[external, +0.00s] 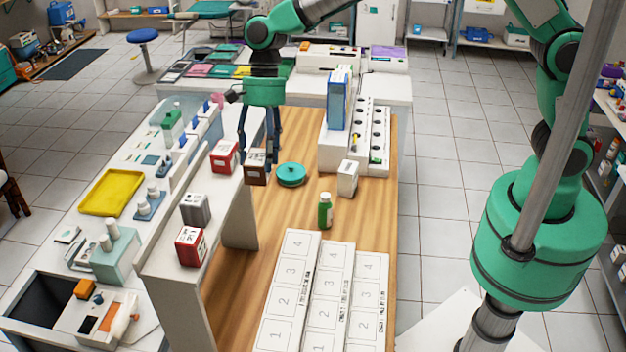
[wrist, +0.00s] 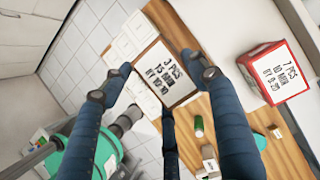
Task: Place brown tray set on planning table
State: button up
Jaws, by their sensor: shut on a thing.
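The brown tray set (external: 257,174) is a small box with brown sides and a white printed top. It is between the fingers of my gripper (external: 259,152), beside the end of the raised shelf and near the wooden table (external: 275,218). In the wrist view its white lettered face (wrist: 165,72) shows between the two dark fingers (wrist: 158,85), which are shut on it. I cannot tell whether its underside touches anything. The wooden table carries white sheets (external: 300,290) with numbered squares.
Two red boxes (external: 190,247) (external: 223,157) and a grey box (external: 195,209) stand on the raised shelf (external: 175,265). A teal round container (external: 291,174), a green bottle (external: 325,211) and a white box (external: 348,178) stand on the wooden table. Bare wood lies left of the sheets.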

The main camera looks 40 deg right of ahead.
jog(key=w+a, duration=0.2)
jog(key=a, duration=0.1)
jog(key=w+a+p, duration=0.1)
jog(key=w+a, duration=0.1)
jog(key=a, duration=0.1)
jog(key=w+a+f, duration=0.1)
jog(key=w+a, duration=0.2)
jog(key=shift+w+a, duration=0.1)
jog(key=shift+a, duration=0.2)
jog(key=shift+f, duration=0.15)
jog(key=shift+f+p, duration=0.35)
jog(key=shift+f, duration=1.3)
jog(key=shift+f, duration=0.1)
jog(key=o, duration=1.3)
jog(key=v, duration=1.2)
